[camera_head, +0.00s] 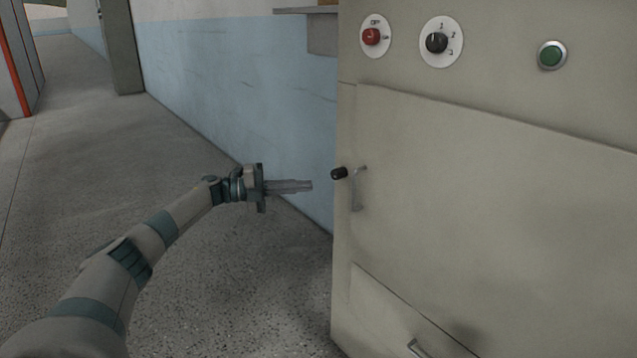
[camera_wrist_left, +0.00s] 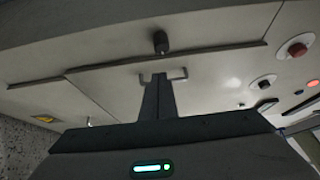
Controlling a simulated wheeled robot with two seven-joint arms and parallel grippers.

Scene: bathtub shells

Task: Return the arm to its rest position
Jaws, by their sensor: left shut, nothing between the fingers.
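My left arm comes in from the lower left of the head view. My left gripper (camera_head: 311,186) is shut and empty, its fingers pointing right toward the cabinet. It appears just short of the cabinet's left edge in that view. In the left wrist view the shut fingers (camera_wrist_left: 156,80) point at the cabinet front, in line with a small metal handle (camera_wrist_left: 177,74). Whether the fingertips touch the handle cannot be told. My right gripper is in neither view.
A beige cabinet (camera_head: 500,220) fills the right side, with a black knob (camera_head: 339,173), a metal handle (camera_head: 358,188), a red switch (camera_head: 371,37), a black dial (camera_head: 437,43) and a green button (camera_head: 551,56). A blue wall (camera_head: 230,80) stands behind. The floor (camera_head: 120,150) at left is clear.

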